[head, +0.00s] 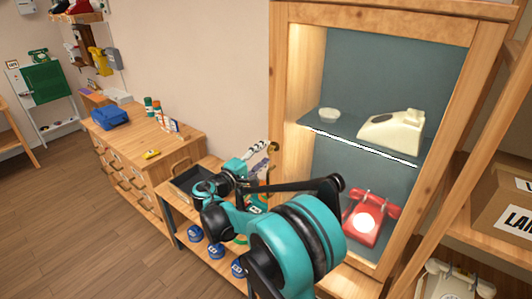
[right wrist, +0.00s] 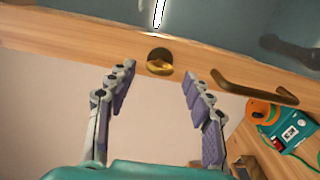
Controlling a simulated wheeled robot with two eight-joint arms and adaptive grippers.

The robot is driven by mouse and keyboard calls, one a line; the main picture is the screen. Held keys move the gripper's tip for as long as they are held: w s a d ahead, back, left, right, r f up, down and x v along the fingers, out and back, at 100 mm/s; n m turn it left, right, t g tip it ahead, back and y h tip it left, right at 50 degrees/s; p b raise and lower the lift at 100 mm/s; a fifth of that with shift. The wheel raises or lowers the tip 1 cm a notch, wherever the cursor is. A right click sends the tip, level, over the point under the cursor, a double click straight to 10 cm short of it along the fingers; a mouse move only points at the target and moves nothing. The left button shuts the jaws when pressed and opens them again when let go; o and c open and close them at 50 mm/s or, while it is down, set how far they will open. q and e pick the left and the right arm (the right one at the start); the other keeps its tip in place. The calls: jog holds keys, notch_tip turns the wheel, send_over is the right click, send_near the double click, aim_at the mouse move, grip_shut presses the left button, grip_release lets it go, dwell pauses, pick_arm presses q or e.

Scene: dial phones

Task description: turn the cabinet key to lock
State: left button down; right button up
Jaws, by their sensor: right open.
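The brass key (right wrist: 160,67) sits in a round lock plate on the cabinet's wooden door frame (right wrist: 60,30). In the right wrist view my right gripper (right wrist: 158,84) is open and empty, its two fingers on either side of the key's line and a little short of it. No contact with the key shows. In the head view the right gripper (head: 262,151) is by the left edge of the cabinet (head: 283,90), partly hidden by my own arm. The key is too small to make out surely there. My left gripper is not in view.
A bronze handle (right wrist: 253,88) is on the door frame, right of the key. Behind the glass are a cream phone (head: 392,133) and a red phone (head: 370,217). A bench with a dark tray (head: 190,183) stands close left of the cabinet. Floor farther left is clear.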

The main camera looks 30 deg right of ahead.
jog(key=v, duration=1)
jog(key=s+d+f+m+g+y+b, duration=0.1)
jog(key=s+f+y+b, duration=0.1)
jog(key=s+f+y, duration=0.85)
jog(key=s+a+f+m+t+y+b, duration=0.1)
jog(key=s+a+f+m+y+b, duration=0.1)
jog(key=s+a+f+y, duration=0.4)
jog(key=s+a+m, duration=0.1)
jog(key=s+a, duration=0.4)
jog(key=s, duration=0.3)
jog(key=shift+f+m, duration=0.3)
jog(key=shift+f, duration=0.05)
